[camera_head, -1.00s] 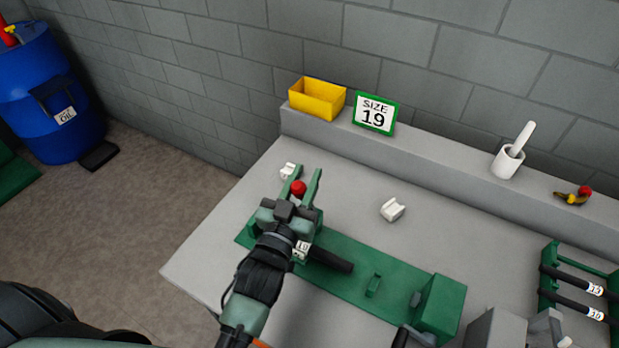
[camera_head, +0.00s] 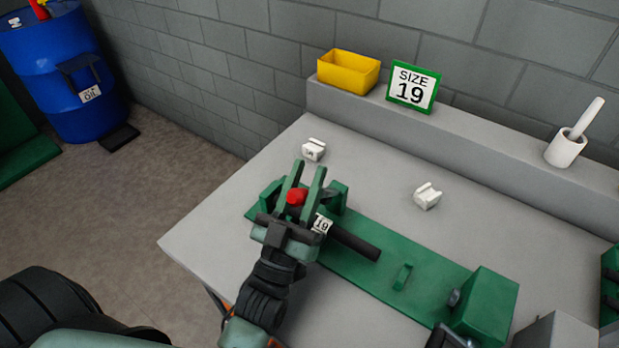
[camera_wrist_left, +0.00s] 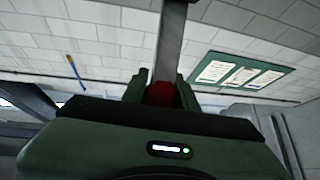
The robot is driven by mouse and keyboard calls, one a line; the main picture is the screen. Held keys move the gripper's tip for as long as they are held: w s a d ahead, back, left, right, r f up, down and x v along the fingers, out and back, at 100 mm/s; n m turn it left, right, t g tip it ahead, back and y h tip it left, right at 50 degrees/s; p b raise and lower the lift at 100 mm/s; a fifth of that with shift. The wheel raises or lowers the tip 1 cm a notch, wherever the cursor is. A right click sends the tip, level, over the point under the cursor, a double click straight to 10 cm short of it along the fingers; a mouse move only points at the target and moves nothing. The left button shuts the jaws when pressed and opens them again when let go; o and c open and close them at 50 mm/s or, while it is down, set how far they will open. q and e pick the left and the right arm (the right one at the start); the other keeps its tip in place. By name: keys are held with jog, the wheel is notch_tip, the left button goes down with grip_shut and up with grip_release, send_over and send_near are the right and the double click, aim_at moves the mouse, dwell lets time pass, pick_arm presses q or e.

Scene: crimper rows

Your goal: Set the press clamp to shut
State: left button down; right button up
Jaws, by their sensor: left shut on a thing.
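The press clamp is a green fixture (camera_head: 375,268) on the grey bench, with a label reading 19 (camera_head: 321,224) and a black hose (camera_head: 355,243) lying across its left end. My left gripper (camera_head: 300,190) is over this left end, its two green fingers shut on the clamp's red knob (camera_head: 295,198). In the left wrist view the red knob (camera_wrist_left: 163,94) sits between the fingers, with a grey bar (camera_wrist_left: 171,40) running up from it. My gripper and wrist hide most of the lever and part of the fixture.
Two white blocks lie on the bench (camera_head: 314,150) (camera_head: 427,196). A yellow bin (camera_head: 348,72), a size 19 sign (camera_head: 413,87) and a white mortar (camera_head: 565,148) stand on the back ledge. A blue drum (camera_head: 60,80) stands on the floor at left.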

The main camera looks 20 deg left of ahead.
pick_arm(q)
jog(key=c, duration=1.1)
grip_release()
jog(key=shift+s+f, duration=0.4)
jog(key=s+f+b, duration=0.2)
jog(key=s+b, duration=0.1)
jog(key=s, duration=1.2)
jog(key=shift+s, duration=0.2)
